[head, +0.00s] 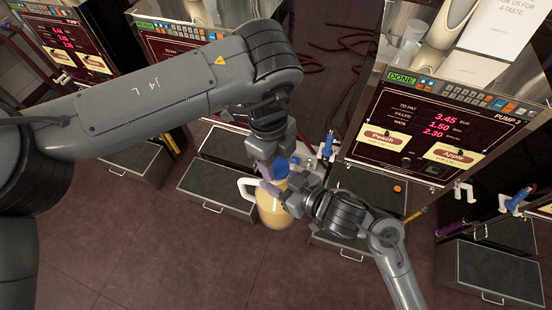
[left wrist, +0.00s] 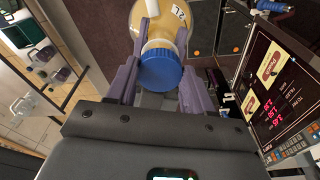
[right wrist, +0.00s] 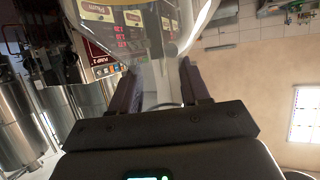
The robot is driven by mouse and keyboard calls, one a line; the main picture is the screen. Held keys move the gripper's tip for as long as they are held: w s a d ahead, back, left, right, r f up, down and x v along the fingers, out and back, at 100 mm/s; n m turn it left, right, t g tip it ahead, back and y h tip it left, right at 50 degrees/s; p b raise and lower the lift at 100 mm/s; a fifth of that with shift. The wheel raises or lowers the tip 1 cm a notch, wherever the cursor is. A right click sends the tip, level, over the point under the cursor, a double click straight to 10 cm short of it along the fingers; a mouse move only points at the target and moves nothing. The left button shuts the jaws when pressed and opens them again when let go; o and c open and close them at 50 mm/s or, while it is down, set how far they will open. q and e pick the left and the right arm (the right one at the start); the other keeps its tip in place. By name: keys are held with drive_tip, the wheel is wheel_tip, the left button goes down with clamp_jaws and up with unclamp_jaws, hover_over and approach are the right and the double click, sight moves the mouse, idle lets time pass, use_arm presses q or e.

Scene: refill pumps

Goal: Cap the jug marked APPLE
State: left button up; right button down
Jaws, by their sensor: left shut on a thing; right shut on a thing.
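A jug of yellow liquid (head: 273,208) with a pale handle hangs between my grippers in the head view. Its blue cap (head: 280,168) is at the mouth; the left wrist view shows the cap (left wrist: 160,70) close up, lined up with the jug (left wrist: 158,20). Whether it is fully seated I cannot tell. My left gripper (head: 268,176) is shut on the cap, one finger on each side. My right gripper (head: 296,196) is shut on the jug from the right; the right wrist view shows clear jug wall (right wrist: 165,75) between its fingers.
A pump panel (head: 435,125) reading DONE, with Peach and Apple labels, stands right of the jug. Drawer-like platforms (head: 213,188) stand below the pumps. A blue nozzle (head: 328,146) hangs close to the right gripper. Open floor lies at lower left.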

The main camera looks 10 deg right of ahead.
use_arm(q)
drive_tip(key=shift+f, duration=0.55)
drive_tip(key=m, duration=0.5)
drive_tip(key=shift+d+m+y, duration=0.15)
drive_tip(key=shift+m+y, duration=0.15)
drive_tip(key=m, duration=0.4)
drive_tip(key=shift+d, duration=0.1)
drive_tip(key=o, duration=1)
drive_tip(key=shift+r, duration=0.1)
drive_tip(key=shift+r, duration=2.15)
